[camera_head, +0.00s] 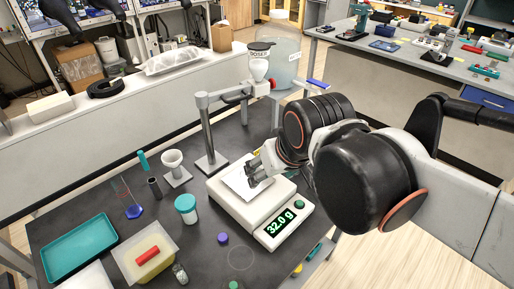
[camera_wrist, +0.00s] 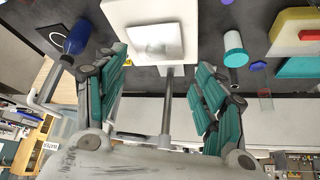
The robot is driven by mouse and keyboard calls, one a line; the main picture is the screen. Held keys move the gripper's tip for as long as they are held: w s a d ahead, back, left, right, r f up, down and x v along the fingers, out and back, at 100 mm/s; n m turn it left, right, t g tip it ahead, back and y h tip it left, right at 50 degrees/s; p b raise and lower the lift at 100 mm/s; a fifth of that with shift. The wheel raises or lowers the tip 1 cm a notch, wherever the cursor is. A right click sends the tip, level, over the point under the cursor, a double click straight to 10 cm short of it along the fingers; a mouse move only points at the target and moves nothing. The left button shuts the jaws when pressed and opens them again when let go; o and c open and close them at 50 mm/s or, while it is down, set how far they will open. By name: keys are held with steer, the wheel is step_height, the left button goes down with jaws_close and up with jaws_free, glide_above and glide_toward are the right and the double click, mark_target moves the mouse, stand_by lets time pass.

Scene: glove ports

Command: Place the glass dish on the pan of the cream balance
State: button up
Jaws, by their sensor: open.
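The cream balance (camera_head: 262,212) stands on the dark bench, and its display reads 32.0 g. Its pale square pan (camera_head: 233,181) is partly hidden behind my gripper (camera_head: 257,175) in the head view. In the wrist view, a clear, shiny square thing that looks like the glass dish (camera_wrist: 157,41) rests on the pan, within its edges. My gripper (camera_wrist: 160,95) is open, its teal-padded fingers wide apart on either side, with nothing between them. In the head view I cannot make out the dish behind the fingers.
A stand with a post and arm (camera_head: 207,125) rises close behind the balance. Farther left are a teal tray (camera_head: 80,249) and a yellow block with a red bar.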

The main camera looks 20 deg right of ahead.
steer(key=shift+s+f+t, duration=0.25)
steer(key=shift+s, duration=0.25)
steer(key=shift+s+f+t, duration=0.25)
steer(key=shift+s, duration=0.25)
